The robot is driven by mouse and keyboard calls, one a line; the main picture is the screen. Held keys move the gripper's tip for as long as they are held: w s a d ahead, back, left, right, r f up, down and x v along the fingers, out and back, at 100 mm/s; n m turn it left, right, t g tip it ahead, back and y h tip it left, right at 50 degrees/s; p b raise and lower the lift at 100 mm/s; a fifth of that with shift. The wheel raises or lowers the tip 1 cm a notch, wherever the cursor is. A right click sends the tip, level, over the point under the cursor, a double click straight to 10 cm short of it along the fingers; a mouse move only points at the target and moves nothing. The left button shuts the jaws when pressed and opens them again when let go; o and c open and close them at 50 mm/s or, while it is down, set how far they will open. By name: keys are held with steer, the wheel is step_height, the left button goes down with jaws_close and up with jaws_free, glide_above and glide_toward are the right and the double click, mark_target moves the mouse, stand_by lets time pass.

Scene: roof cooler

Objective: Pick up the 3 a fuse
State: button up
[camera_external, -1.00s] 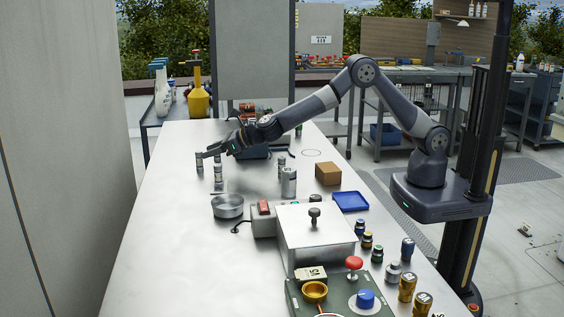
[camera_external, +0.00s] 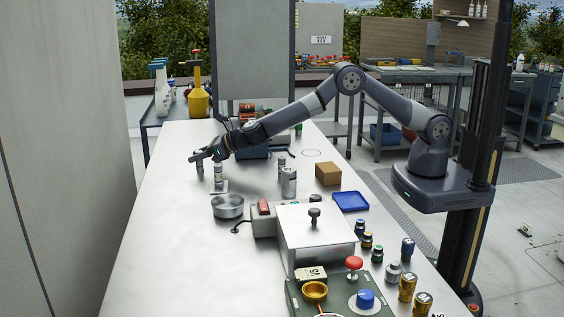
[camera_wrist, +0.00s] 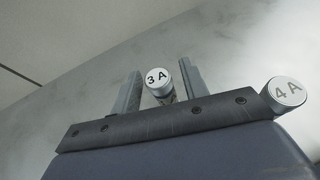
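The 3 A fuse (camera_wrist: 157,78) is a metal cylinder with "3 A" on its round top. In the wrist view it stands between the two fingers of my gripper (camera_wrist: 163,90), with a gap visible at least on the right side. In the external view the 3 A fuse (camera_external: 200,169) stands upright at the far left of the table, partly hidden under my gripper (camera_external: 198,157). My gripper is open around it. A fuse marked 4 A (camera_wrist: 287,92) stands just right of my gripper; in the external view that fuse (camera_external: 219,174) is beside the first.
A metal box (camera_external: 315,237) and a blue tray (camera_external: 350,201) are farther right. The table's left front is clear.

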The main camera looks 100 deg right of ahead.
jaws_close()
steer(key=shift+r, duration=0.15)
